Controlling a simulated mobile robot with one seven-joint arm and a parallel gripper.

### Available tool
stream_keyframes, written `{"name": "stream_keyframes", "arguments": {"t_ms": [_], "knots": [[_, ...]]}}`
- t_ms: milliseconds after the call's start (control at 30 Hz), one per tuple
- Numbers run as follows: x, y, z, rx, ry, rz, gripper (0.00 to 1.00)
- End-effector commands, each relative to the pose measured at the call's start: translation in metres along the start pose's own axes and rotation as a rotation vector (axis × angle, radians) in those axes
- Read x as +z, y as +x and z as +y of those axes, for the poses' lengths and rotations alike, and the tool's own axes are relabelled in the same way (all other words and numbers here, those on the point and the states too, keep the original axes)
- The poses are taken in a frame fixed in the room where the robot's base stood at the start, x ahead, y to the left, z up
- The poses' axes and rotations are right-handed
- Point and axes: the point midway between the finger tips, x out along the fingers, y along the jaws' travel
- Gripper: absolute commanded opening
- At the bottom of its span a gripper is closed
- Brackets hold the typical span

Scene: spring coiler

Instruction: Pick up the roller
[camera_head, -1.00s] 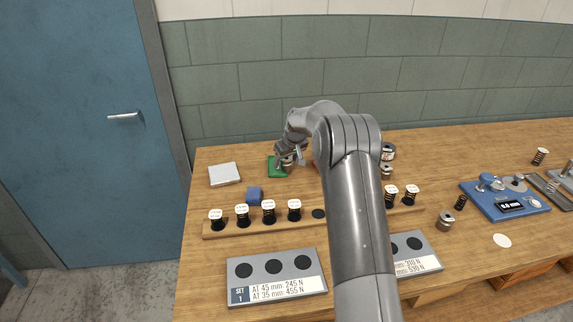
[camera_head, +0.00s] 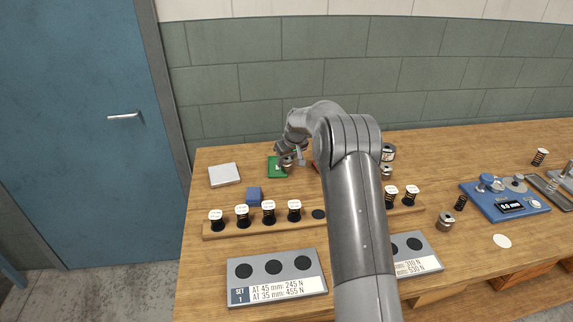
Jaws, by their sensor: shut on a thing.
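My gripper (camera_head: 289,160) is at the back of the workbench, over the right part of a small green pad (camera_head: 273,170). The roller is a small grey metal piece (camera_head: 287,164) at the jaws, and my gripper is shut on it. The jaws and the roller are tiny here and partly merge. I cannot tell whether the roller touches the pad. My own arm covers the middle of the view and hides part of the bench behind it.
A white block (camera_head: 224,175) and a blue block (camera_head: 254,196) lie to the left. A wooden rack (camera_head: 230,231) with several capped springs and a grey set tray (camera_head: 276,293) are in front. Metal cylinders and a blue gauge (camera_head: 505,204) stand to the right.

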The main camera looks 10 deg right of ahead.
Motion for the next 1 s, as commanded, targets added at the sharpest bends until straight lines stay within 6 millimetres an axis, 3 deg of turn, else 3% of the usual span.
{"name": "stream_keyframes", "arguments": {"t_ms": [267,533,800,1000], "knots": [[-0.004,-0.007,0.000,0.002,0.000,0.004,0.00],[-0.018,-0.043,0.002,0.002,0.000,0.006,0.00],[0.017,-0.096,0.041,0.004,0.004,0.004,0.00],[0.035,-0.124,0.060,0.002,0.002,0.002,0.00]]}}
